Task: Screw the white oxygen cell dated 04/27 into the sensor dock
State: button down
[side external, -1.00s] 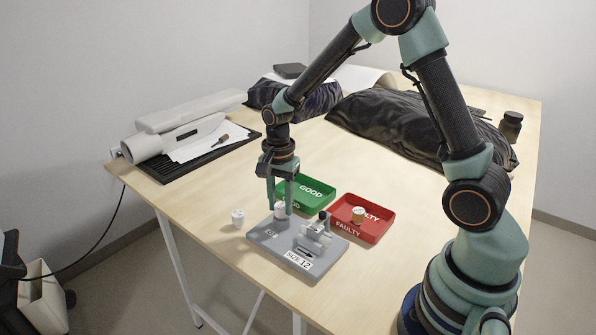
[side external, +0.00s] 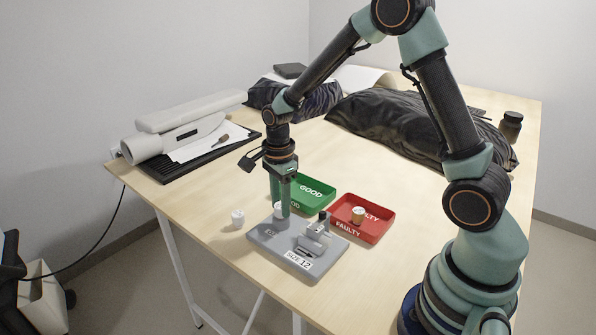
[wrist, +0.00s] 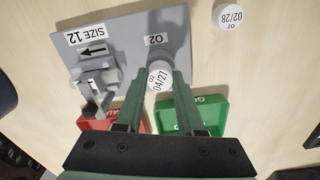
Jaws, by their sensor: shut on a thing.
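The white oxygen cell dated 04/27 (wrist: 158,79) is between the fingers of my gripper (wrist: 161,88), which is shut on it. In the side view the cell (side external: 279,209) shows only in part behind a finger of my gripper (side external: 281,212). The cell is upright over the O2 end of the grey sensor dock (side external: 268,243), which also shows in the wrist view (wrist: 176,24). The fingers hide where the cell meets the dock, so I cannot tell how deep it sits.
Another white cell (side external: 238,218), dated 02/28 in the wrist view (wrist: 228,17), stands left of the dock. A green GOOD tray (side external: 322,188) and a red FAULTY tray (side external: 376,234) holding a cell (side external: 358,214) are behind the dock. A clamp-like fixture (side external: 316,236) rises from the dock.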

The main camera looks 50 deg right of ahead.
dwell(0.3)
jog(key=m, duration=0.6)
dwell(0.4)
jog(key=c, duration=0.6)
grip_release()
jog(key=shift+c, duration=0.2)
jog(key=n, duration=0.4)
jog(key=shift+n, duration=0.3)
jog(key=n, duration=0.4)
